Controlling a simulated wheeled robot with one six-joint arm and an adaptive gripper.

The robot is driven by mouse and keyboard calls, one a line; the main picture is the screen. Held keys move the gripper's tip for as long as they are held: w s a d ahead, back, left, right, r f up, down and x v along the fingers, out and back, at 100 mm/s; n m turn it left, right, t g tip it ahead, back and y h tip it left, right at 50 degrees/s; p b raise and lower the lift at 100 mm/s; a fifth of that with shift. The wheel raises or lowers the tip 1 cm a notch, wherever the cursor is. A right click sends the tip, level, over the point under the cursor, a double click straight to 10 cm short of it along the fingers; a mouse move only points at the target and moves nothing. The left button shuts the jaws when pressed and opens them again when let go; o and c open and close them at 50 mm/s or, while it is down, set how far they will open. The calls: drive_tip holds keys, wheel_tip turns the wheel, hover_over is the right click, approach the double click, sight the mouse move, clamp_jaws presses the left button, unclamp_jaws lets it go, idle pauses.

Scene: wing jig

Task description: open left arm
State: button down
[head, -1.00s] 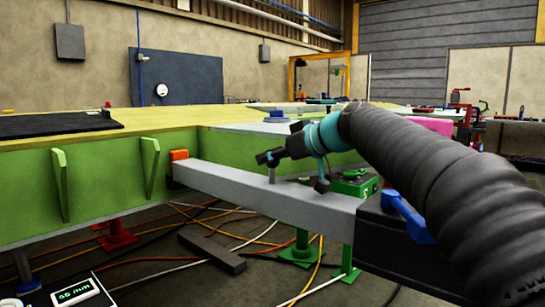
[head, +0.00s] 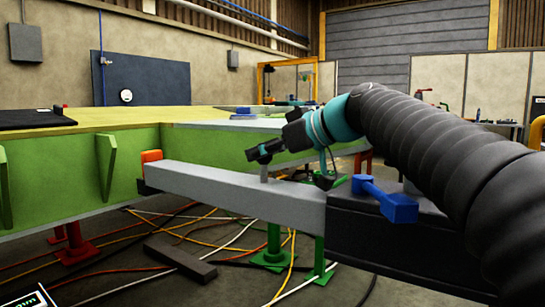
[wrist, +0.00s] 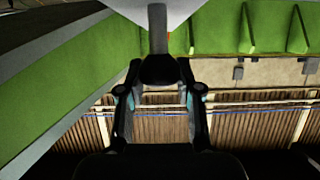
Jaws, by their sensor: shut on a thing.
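The left arm is a long grey beam (head: 235,193) with an orange block (head: 152,156) and dark pad at its far-left end. A short upright post (head: 264,173) stands on its top. My gripper (head: 262,154) is at the top of this post. In the wrist view the fingers of my gripper (wrist: 160,75) are closed around the dark knob-like end of the post (wrist: 157,35). The grip itself is partly hidden by the fingers. The beam's near end meets a dark housing (head: 390,245) with a blue handle (head: 386,201) on top.
A green panel structure (head: 60,185) with a yellow top runs along the left, close to the beam's orange end. Cables and a dark bar (head: 180,259) lie on the floor below. Green stands (head: 273,250) rise under the beam.

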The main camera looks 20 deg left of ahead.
drive_tip(key=shift+s, duration=0.1)
drive_tip(key=c, duration=0.7)
unclamp_jaws()
drive_tip(key=shift+c, duration=0.2)
drive_tip(key=shift+r, duration=0.1)
drive_tip(key=shift+r, duration=4.85)
